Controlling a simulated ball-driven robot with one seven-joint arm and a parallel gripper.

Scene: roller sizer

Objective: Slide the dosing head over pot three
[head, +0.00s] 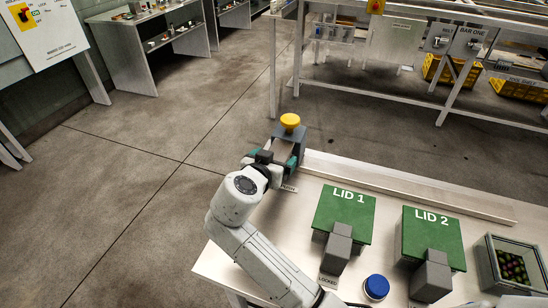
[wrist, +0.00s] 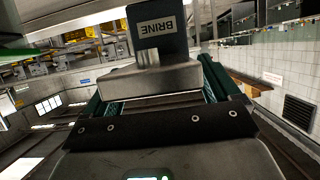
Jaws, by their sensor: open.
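A dark block with a yellow knob (head: 290,121) stands at the table's far left corner in the head view. In the wrist view a dark block labelled BRINE (wrist: 158,28) rises from a grey metal body (wrist: 150,78); it looks like the same unit, and may be the dosing head. My gripper (head: 279,150) is at this unit, its teal fingers apart. In the wrist view my gripper (wrist: 153,90) has one finger on each side of the metal body; I cannot tell if they touch it. I see no pot marked three.
A green LID 1 box (head: 343,207) and a green LID 2 box (head: 430,237) stand on the pale table, each with a grey latch block in front. A blue knob (head: 376,287) sits between them. A grey crate (head: 487,262) is at right. A metal rail (head: 400,185) runs along the far edge.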

